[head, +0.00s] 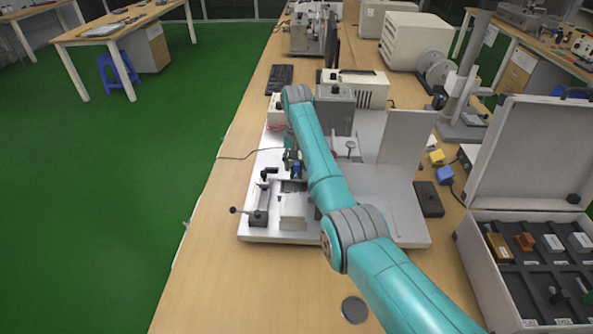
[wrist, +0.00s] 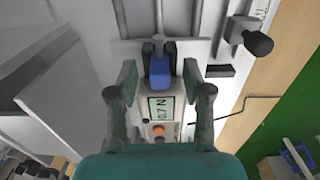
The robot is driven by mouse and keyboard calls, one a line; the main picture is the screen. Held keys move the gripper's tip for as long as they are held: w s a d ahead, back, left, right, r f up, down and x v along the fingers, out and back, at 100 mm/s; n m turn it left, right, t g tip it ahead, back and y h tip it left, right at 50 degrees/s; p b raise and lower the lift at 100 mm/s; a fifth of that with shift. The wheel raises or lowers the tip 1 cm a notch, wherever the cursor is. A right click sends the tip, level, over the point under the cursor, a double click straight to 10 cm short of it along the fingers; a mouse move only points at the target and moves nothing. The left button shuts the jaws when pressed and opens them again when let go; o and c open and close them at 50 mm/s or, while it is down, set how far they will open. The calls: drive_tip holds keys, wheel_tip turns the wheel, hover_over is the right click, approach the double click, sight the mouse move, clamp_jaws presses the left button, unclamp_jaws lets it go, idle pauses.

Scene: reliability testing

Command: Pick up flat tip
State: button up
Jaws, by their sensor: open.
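My gripper (wrist: 160,74) is open in the wrist view, with one finger on each side of a blue block (wrist: 159,62). Gaps show between the block and both fingers. A grey rod end meets the block's far side. The block sits in line with a force gauge (wrist: 160,107), whose display seems to read 0.7 N. In the head view my gripper (head: 291,157) is low over the white test stand (head: 262,226), partly hidden by my arm. No part is clearly labelled as the flat tip, so I cannot tell for certain which piece it is.
An open case (head: 480,285) at right holds several small labelled pieces in slots. A yellow block (head: 436,157), a blue block (head: 445,175) and a black box (head: 428,198) lie beside the stand. A round grey disc (head: 354,310) lies in front. The near-left tabletop is clear.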

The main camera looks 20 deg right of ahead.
drive_tip(key=shift+f, duration=0.15)
clamp_jaws()
